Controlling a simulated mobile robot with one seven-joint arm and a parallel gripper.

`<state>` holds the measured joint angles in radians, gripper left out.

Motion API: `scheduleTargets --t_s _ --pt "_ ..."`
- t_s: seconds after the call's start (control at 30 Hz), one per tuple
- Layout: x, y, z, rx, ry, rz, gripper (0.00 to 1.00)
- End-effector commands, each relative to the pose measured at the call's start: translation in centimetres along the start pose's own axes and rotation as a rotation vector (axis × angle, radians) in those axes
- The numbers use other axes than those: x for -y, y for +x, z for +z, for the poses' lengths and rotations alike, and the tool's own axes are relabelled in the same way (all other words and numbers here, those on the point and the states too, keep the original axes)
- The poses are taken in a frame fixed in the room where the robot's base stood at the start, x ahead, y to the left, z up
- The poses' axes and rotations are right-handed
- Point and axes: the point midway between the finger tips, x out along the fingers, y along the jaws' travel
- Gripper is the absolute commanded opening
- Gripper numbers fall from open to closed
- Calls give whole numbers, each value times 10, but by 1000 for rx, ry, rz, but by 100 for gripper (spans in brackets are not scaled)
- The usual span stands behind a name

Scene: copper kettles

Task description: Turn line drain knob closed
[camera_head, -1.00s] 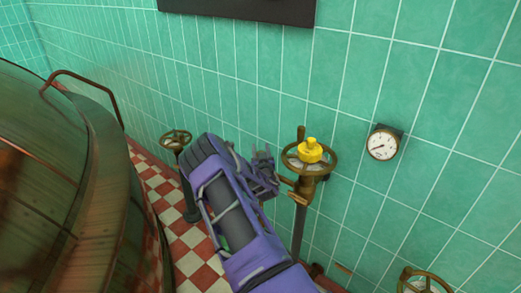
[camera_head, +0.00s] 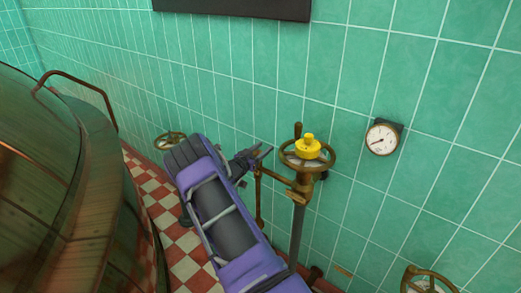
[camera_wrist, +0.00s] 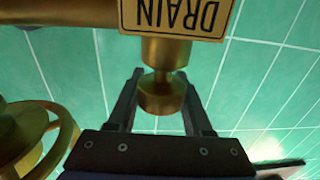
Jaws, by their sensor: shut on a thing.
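The drain knob (camera_wrist: 160,97) is a small brass knob in the wrist view, on a brass stem beside a plate marked DRAIN (camera_wrist: 180,16), which appears upside down. My gripper (camera_wrist: 160,80) has one finger on each side of the knob and is shut on it. In the head view my gripper (camera_head: 264,152) is just left of the brass valve post, its fingers pointing right. I cannot make out the knob itself in the head view. A brass arm (camera_head: 276,175) runs left from the post, below my fingers.
A brass handwheel with a yellow cap (camera_head: 308,147) tops the post. A pressure gauge (camera_head: 382,139) hangs on the green tiled wall. Another handwheel (camera_head: 170,141) stands behind my arm, and one is at lower right (camera_head: 428,281). A large copper kettle (camera_head: 70,190) fills the left.

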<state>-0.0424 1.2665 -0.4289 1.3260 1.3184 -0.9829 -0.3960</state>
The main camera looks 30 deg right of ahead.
Motion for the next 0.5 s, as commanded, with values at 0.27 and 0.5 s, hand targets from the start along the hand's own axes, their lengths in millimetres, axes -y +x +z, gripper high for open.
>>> scheduleTargets --t_s 0.27,0.5 --pt "-7 0 0 -1 7 250 0" --pt "-12 -1 0 -1 3 381 0"
